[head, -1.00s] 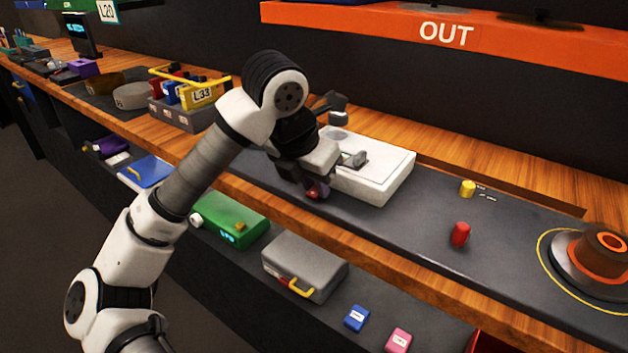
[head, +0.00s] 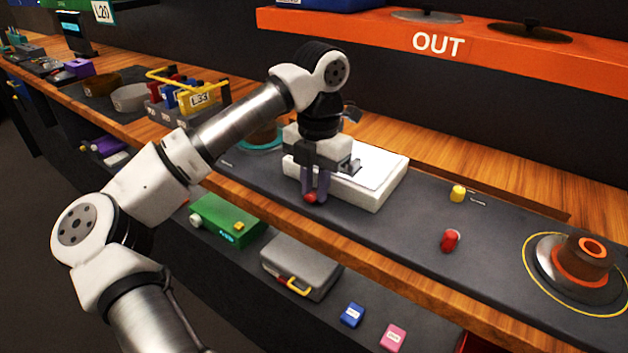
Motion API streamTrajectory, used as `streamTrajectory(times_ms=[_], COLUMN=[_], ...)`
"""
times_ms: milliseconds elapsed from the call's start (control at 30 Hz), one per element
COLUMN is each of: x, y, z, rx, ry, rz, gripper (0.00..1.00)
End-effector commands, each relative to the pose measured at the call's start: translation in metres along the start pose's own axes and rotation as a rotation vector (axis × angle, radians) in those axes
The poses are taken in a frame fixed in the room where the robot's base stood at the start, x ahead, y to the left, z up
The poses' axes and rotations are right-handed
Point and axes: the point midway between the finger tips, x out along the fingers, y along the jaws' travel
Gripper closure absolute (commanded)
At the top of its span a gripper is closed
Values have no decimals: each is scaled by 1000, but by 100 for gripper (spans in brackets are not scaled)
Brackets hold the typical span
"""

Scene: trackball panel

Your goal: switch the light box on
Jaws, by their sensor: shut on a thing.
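The white box (head: 375,192), seemingly the light box, stands on the dark grey panel in the head view. Its top has a pale flat face, and a small grey part shows there beside my gripper. I cannot tell if it is lit. My gripper (head: 314,192) points down at the box's front left edge, its purplish fingers close together. They are shut on a small red thing (head: 310,198) low at the panel, partly hidden by the fingers. I cannot tell whether it is a knob or a loose piece.
Further right is a brown and orange round piece (head: 583,262). A grey case (head: 300,265) and a green box (head: 226,219) lie on the lower shelf. The panel between is clear.

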Motion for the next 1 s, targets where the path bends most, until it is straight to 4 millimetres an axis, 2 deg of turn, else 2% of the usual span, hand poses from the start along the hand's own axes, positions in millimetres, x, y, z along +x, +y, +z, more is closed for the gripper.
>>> streamTrajectory(times_ms=[133, 167, 300, 667, 767, 1000], x=[-1, -1, -1, -5, -17, -68], y=[0, 0, 0, 0, 1, 0], z=[0, 0, 0, 0, 0, 0], rx=[0, 0, 0, -1, -2, -4], ry=[-3, -3, -3, -3, -3, -4], rz=[1, 1, 1, 2, 4, 6], gripper=[100, 76, 58, 58, 58, 58])
